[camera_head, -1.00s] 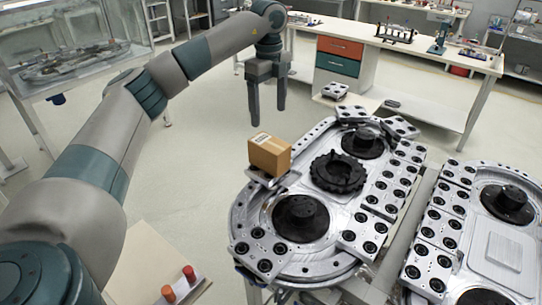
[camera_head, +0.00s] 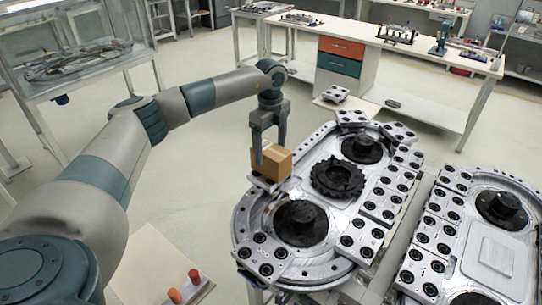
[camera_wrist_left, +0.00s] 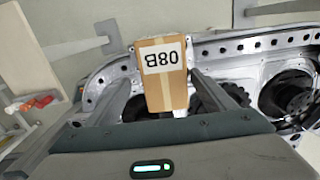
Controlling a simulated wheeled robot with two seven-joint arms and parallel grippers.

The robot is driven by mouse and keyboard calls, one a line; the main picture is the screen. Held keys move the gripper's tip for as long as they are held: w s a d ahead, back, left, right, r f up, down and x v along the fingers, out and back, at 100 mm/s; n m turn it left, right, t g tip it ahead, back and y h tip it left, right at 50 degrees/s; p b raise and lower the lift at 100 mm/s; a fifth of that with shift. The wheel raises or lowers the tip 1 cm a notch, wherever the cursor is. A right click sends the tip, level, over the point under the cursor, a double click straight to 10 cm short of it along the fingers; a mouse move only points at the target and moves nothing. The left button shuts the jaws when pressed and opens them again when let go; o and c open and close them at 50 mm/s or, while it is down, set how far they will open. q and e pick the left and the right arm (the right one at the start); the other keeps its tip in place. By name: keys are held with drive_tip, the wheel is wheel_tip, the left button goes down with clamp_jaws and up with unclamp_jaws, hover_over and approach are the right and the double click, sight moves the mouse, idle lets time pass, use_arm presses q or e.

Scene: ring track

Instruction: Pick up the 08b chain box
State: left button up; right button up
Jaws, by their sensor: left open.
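The 08b chain box (camera_head: 272,163) is a small brown cardboard box on a small metal platform at the left edge of the ring track (camera_head: 243,215). In the left wrist view the box (camera_wrist_left: 163,88) shows a white label with upside-down "08B". My left gripper (camera_head: 269,156) points down at the box, with its fingers on either side of its upper part. In the left wrist view the open fingers (camera_wrist_left: 160,95) stand apart with the box between them, and gaps show on both sides. My right gripper is not in view.
Black round hubs (camera_head: 300,222) and a black toothed gear (camera_head: 337,178) sit on the track beside the box. A second track section (camera_head: 490,250) stands at the right. A workbench (camera_head: 430,55) is behind. A red and an orange cylinder (camera_head: 194,276) are at the lower left.

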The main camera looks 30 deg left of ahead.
use_arm(q)
drive_tip(key=shift+f, duration=0.65)
drive_tip(key=shift+w+f+p, duration=0.15)
drive_tip(key=shift+f+p, duration=0.4)
drive_tip(key=shift+p, duration=0.25)
drive_tip(key=f+p, duration=0.1)
drive_tip(key=f, duration=0.2)
drive_tip(key=shift+w+a+p, duration=0.1)
drive_tip(key=shift+w+p, duration=0.1)
drive_tip(key=shift+p, duration=0.2)
drive_tip(key=shift+f, duration=0.55)
drive_tip(key=c, duration=1.8)
drive_tip(key=shift+w+r, duration=0.1)
drive_tip(key=shift+c, duration=0.8)
